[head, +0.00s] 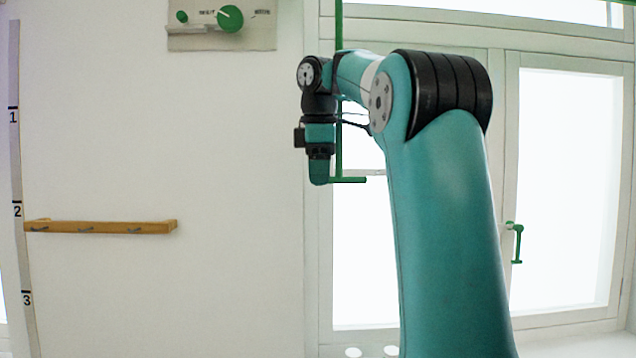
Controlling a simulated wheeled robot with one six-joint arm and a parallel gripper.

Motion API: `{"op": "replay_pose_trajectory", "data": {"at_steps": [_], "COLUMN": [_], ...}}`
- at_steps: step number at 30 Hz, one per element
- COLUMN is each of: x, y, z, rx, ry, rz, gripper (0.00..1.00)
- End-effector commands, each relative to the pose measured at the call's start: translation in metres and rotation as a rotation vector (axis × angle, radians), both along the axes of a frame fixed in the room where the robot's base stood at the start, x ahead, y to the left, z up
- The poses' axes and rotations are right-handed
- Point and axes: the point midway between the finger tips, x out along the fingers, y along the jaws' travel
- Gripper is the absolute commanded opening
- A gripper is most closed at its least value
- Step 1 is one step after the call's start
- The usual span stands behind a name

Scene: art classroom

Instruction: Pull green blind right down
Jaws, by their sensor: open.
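A thin green rod (339,25) hangs down from the top edge in front of the window and ends in a short horizontal green bar (350,180). A thin green strip at the top right edge may be the blind; its cloth is not otherwise seen. My gripper (319,180) points down, open, just left of the rod. Its tip is level with the bar and covers the bar's left end; I cannot tell whether they touch. I see nothing held. My arm hides part of the rod's surroundings.
A white-framed window (568,180) with a green handle (516,240) stands at right. On the left wall are a wooden hook rail (100,226) and a panel with a green knob (230,18). A numbered strip (15,150) runs along the left edge.

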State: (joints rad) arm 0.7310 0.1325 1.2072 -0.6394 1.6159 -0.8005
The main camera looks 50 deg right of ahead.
Motion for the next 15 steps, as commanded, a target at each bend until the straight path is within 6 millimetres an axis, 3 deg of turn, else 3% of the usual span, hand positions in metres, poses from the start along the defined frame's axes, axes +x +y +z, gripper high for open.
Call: {"op": "replay_pose_trajectory", "data": {"at_steps": [8,13,15], "x": [0.0002,0.0002,0.0002], "y": [-0.0003,-0.0002,-0.0002], "z": [-0.0003,-0.0004,-0.0004], "rx": [0.0,0.0,0.0], "ry": [0.0,0.0,0.0], "rz": [0.0,0.0,0.0], "gripper": [0.42,0.03,0.0]}}
